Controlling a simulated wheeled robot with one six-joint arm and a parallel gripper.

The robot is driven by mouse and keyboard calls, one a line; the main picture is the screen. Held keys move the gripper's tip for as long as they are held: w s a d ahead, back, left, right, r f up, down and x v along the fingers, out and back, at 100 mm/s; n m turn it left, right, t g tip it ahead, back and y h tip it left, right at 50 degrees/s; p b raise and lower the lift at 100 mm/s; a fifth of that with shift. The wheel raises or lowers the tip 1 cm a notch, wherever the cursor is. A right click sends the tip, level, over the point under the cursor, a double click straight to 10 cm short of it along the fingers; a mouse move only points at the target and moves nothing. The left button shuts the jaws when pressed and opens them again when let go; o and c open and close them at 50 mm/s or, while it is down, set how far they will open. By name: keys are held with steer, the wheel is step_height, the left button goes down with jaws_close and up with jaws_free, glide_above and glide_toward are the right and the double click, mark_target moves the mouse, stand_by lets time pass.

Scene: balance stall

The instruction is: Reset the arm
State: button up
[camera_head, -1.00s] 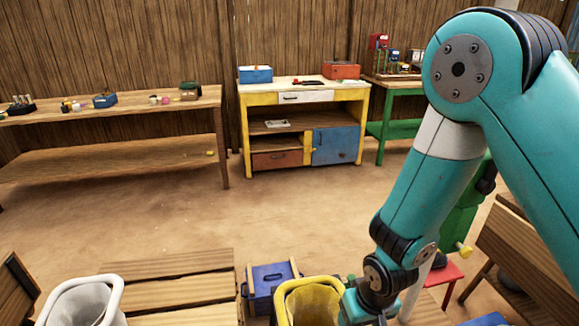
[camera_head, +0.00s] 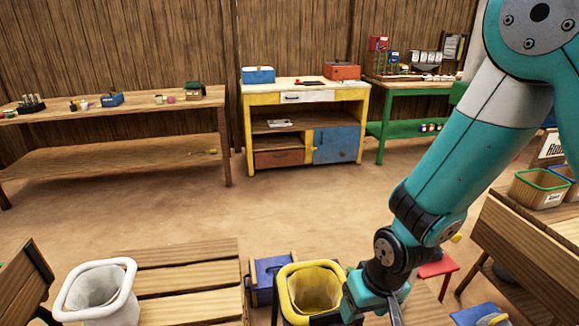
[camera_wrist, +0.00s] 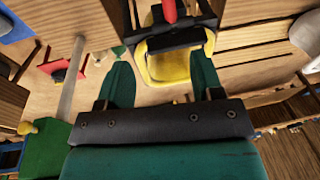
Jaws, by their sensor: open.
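My gripper (camera_head: 378,303) is low in front of me, beside the right rim of a yellow bin (camera_head: 291,292). My teal arm comes down to it from the upper right. In the wrist view my gripper (camera_wrist: 162,66) shows two green fingers spread apart with nothing held between them. The yellow bin also shows beyond the fingers in the wrist view (camera_wrist: 182,68), with a dark part and a red part across it. The fingertips are mostly hidden in the head view.
A white bin (camera_head: 100,302) stands at the lower left by a slatted wooden surface (camera_head: 190,283). A blue box (camera_head: 262,275) is left of the yellow bin. A red stool (camera_head: 438,266) and wooden table (camera_head: 530,240) stand right. Open floor lies before the yellow cabinet (camera_head: 247,130).

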steer(key=s+r+n+y, duration=0.1)
steer(key=s+r+n, duration=0.1)
steer(key=s+r, duration=0.5)
steer(key=s+d+r+n+g+y, duration=0.1)
steer(key=s+r, duration=0.6)
steer(key=r, duration=0.8)
steer(key=shift+r+n, duration=0.2)
steer(key=shift+n, duration=0.4)
steer(key=shift+d, duration=0.1)
steer(key=shift+c, duration=0.4)
